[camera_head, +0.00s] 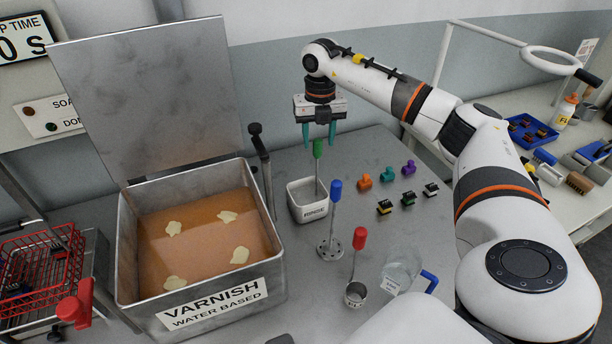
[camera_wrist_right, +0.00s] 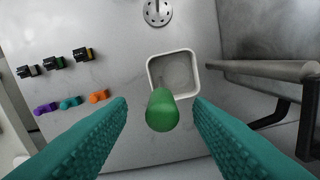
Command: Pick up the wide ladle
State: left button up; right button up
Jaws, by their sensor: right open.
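A green handle (camera_head: 318,149) stands upright on a thin rod over a square, white-rimmed container (camera_head: 308,213), which has a label on its front. This looks like the wide ladle; I cannot tell whether the container is its bowl. My right gripper (camera_head: 319,141) points down over the handle, with open teal fingers either side of its top. In the right wrist view, the green handle (camera_wrist_right: 162,112) lies between the fingers (camera_wrist_right: 160,104), with gaps on both sides. The container (camera_wrist_right: 173,56) shows beyond it. My left gripper is not in view.
A blue-handled perforated disc tool (camera_head: 335,190) and a red-handled small cup (camera_head: 359,240) stand nearby. A clear beaker (camera_head: 403,263) is in front. Several coloured connectors (camera_head: 388,174) lie to the right. The varnish tank (camera_head: 130,262) and a dark upright post (camera_head: 262,150) are left.

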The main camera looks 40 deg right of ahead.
jog(key=shift+f, duration=1.55)
grip_shut()
jog(key=shift+r, duration=0.1)
